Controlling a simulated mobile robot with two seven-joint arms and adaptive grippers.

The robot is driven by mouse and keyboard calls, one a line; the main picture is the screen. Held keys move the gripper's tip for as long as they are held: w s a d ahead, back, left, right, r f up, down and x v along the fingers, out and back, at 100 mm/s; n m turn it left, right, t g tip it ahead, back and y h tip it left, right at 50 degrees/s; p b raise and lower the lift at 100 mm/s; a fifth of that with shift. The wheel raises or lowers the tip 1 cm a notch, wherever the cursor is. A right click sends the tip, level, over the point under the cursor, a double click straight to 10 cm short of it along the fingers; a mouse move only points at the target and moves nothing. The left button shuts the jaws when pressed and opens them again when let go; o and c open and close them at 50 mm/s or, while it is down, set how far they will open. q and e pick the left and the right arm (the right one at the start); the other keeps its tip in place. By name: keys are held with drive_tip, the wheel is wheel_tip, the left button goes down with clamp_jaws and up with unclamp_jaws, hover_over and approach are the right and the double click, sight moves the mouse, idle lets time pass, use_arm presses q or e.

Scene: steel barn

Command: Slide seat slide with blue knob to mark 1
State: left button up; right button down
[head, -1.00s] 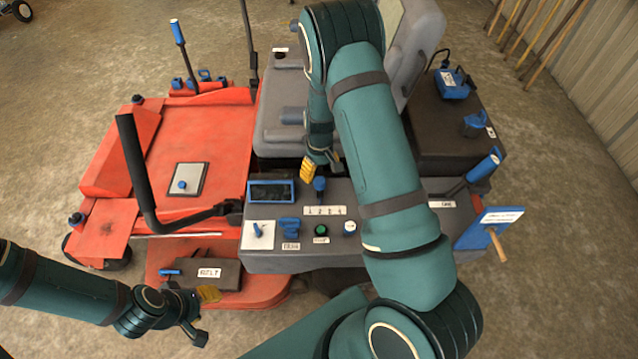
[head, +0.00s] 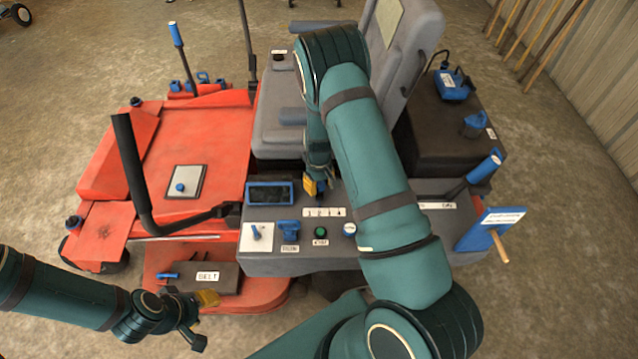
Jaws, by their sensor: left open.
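The seat slide's blue knob (head: 322,185) is on the grey side console, just above a white numbered strip (head: 324,212) with 1 at its left end. My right gripper (head: 316,187) comes down over the knob from behind; its yellow fingertip is just left of the knob. The gripper and arm hide most of the knob and its slot. I cannot tell whether the fingers are closed on it. My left gripper (head: 202,313) is open and empty, low at the left, beside the box labelled BELT (head: 208,275).
The console (head: 275,264) also holds a dark screen (head: 270,193), a blue-handled switch (head: 288,227), a green button (head: 320,232) and a dial (head: 349,229). A black bent bar (head: 135,165) rises to the left. The grey seat (head: 275,130) stands behind. My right arm covers the console's right part.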

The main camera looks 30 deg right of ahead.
drive_tip(key=shift+w+a, duration=0.5)
drive_tip(key=shift+a, duration=0.3)
drive_tip(key=shift+w+a, duration=0.45)
drive_tip(key=shift+a, duration=0.3)
drive_tip(key=c, duration=0.5)
unclamp_jaws()
drive_tip(key=shift+a, duration=0.1)
wheel_tip(320, 180, up, 12)
drive_tip(key=shift+s, duration=0.1)
